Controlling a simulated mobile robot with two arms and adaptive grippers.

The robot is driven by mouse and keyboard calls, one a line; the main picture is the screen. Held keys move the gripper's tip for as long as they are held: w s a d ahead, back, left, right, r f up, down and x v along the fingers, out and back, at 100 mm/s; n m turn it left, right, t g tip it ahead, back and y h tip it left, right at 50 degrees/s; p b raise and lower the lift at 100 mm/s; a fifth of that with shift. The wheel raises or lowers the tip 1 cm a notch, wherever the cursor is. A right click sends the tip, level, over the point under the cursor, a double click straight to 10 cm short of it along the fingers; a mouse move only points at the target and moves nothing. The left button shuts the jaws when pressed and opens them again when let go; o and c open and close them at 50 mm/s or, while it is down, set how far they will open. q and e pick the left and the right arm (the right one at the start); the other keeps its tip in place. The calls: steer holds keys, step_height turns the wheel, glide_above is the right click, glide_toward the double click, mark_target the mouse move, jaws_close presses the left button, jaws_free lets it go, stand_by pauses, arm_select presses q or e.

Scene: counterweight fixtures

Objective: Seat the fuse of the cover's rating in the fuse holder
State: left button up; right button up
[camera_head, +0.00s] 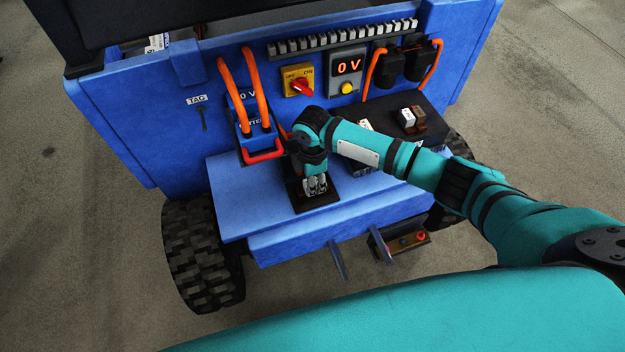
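My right arm comes in from the right, and its gripper (316,187) points down over a black base (326,200) on the blue shelf. This base looks like the fuse holder, but the gripper and wrist hide most of it. I cannot tell whether the fingers are open or shut, or whether they hold a fuse. A white fuse-like block (407,117) and a brown one (419,117) stand on a black rack (436,136) at the right. Another white block (365,125) shows partly behind my arm. No rating is readable. My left gripper is not in view.
The shelf's left part (240,196) is clear. A small box with a red button (421,237) sits below.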

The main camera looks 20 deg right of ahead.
steer(key=shift+f+b, duration=0.3)
steer(key=shift+f, duration=0.3)
steer(key=o, duration=1)
steer(key=shift+o, duration=0.2)
